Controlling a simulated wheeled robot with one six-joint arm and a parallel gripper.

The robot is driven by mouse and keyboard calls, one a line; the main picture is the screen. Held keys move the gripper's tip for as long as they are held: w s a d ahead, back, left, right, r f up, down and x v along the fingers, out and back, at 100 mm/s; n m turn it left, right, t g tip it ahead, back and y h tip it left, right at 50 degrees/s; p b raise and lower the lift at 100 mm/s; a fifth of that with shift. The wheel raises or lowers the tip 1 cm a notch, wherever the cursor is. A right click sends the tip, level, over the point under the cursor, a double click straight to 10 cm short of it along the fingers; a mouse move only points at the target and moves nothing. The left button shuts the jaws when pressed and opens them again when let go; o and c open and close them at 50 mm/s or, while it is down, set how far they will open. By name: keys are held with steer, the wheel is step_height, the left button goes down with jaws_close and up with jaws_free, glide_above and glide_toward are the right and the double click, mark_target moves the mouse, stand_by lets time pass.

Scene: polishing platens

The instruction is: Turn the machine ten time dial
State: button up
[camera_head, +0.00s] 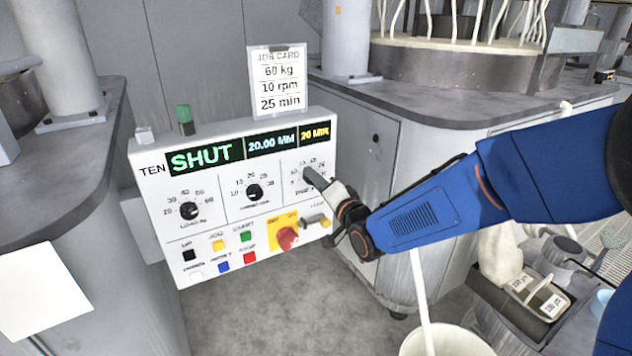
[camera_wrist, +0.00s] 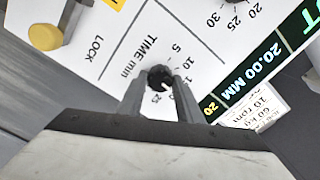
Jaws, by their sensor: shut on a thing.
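The machine TEN panel (camera_head: 212,226) is a white box with black dials and a display (camera_head: 194,159) reading SHUT, 20.00 MM and 20 MIN. Its black time dial (camera_wrist: 158,73) shows in the wrist view under the label TIME min; numbers 5, 10 and 25 are readable around it, others are partly hidden by a finger. A white pointer mark on the dial faces the lower right there. My gripper (camera_head: 311,177) is shut on the time dial, one finger on each side (camera_wrist: 159,86).
A job card (camera_head: 278,82) above the panel reads 60 kg, 10 rpm, 25 min. Two other dials (camera_head: 189,210) (camera_head: 254,192) sit left of the time dial. A red knob on yellow (camera_head: 287,238) and coloured buttons (camera_head: 222,257) lie below. A white bucket (camera_head: 445,340) stands lower right.

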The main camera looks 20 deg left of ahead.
steer(key=m, duration=1)
steer(key=shift+f+m, duration=0.25)
steer(key=shift+m, duration=0.35)
steer(key=o, duration=1)
steer(key=shift+r, duration=0.1)
steer(key=shift+o, duration=0.2)
steer(key=shift+s+d, duration=0.1)
steer(key=shift+d, duration=0.05)
